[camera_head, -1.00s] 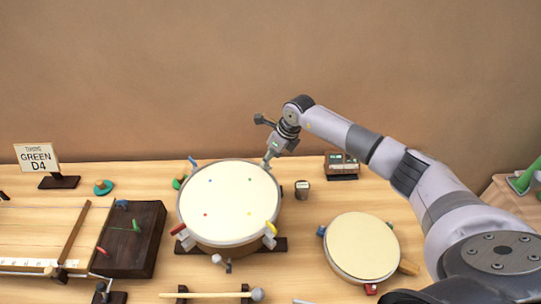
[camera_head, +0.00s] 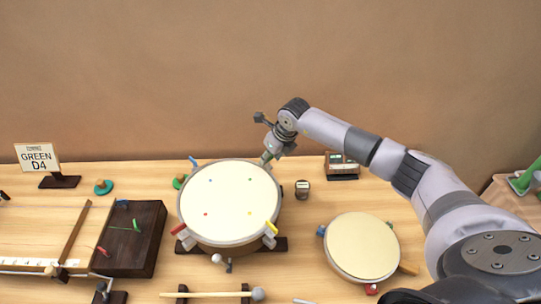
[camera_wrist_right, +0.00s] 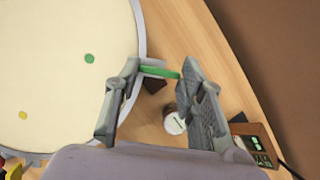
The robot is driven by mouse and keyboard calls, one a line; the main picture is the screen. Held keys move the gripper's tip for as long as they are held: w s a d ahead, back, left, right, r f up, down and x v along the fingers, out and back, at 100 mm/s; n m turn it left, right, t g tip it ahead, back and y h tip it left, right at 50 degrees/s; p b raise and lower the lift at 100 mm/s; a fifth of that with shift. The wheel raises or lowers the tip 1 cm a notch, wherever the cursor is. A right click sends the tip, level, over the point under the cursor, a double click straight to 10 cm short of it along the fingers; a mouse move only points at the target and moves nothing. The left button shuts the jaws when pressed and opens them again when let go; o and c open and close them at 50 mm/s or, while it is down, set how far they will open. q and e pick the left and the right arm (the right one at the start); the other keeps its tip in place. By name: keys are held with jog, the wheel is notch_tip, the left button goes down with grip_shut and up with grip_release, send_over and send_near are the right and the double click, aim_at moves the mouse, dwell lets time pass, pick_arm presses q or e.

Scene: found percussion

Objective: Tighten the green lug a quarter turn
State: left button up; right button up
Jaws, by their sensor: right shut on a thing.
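The large round drum (camera_head: 228,205) stands in the middle of the table, with a cream skin marked by coloured dots. The green lug (camera_wrist_right: 158,72) shows in the right wrist view as a green bar at the drum's rim, on the green dot's side. In the head view my right gripper (camera_head: 265,161) is at the drum's back right rim and hides the lug. A sign (camera_head: 37,158) reads "GREEN D4". My left gripper is not in view.
A small dark-sided cup (camera_head: 302,189) and a box with a display (camera_head: 342,166) stand right of the drum. A smaller drum (camera_head: 362,247) is at front right. A mallet (camera_head: 215,294) lies in front, and a stringed board (camera_head: 40,232) is at left.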

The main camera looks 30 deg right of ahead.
dwell(0.3)
jog(key=o, duration=1.1)
jog(key=shift+o, duration=0.2)
jog(key=shift+r, duration=0.1)
jog(key=v, duration=1.2)
